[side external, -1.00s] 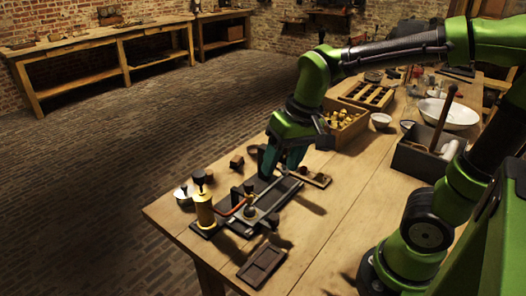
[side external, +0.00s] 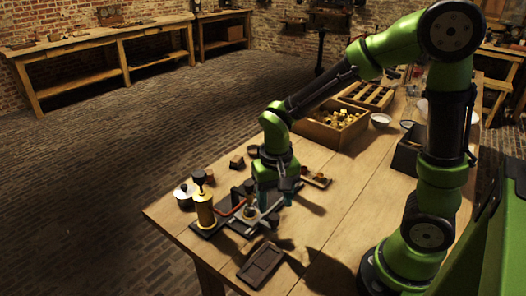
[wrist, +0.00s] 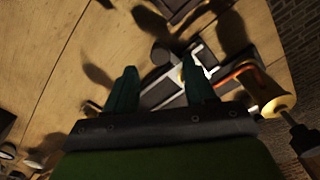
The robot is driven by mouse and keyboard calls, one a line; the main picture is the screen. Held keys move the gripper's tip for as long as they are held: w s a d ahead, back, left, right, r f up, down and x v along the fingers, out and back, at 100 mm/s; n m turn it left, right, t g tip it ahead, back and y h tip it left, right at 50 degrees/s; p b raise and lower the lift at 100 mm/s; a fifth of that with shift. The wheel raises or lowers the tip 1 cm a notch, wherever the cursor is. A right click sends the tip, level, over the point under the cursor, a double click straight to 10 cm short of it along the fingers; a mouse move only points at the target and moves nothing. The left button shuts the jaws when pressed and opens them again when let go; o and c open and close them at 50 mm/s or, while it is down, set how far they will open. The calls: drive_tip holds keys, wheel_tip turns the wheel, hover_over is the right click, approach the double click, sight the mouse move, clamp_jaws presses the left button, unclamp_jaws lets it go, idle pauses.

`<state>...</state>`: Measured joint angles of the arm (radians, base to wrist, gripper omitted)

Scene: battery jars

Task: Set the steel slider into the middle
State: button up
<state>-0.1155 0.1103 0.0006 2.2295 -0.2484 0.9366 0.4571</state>
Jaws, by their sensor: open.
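A dark apparatus base (side external: 228,226) lies near the table's front left corner, with a brass cylinder (side external: 205,211) upright at its left end. Pale metal strips (wrist: 165,92) run along the base in the wrist view; I take one of them to be the steel slider, but cannot tell which or where it ends. A round grey knob (wrist: 160,53) shows beside them. My gripper (side external: 276,199) points down over the right part of the apparatus. In the wrist view its teal fingers (wrist: 159,80) are apart, with the strips seen between and beyond them. Whether they touch anything is unclear.
A dark flat tray (side external: 261,263) lies in front of the apparatus. A crate of brass parts (side external: 332,132) and a white bowl (side external: 380,121) stand farther back. The table's front right is mostly clear.

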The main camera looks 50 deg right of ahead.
sight(274, 216)
wheel_tip(274, 216, down, 5)
idle(0.3)
clamp_jaws()
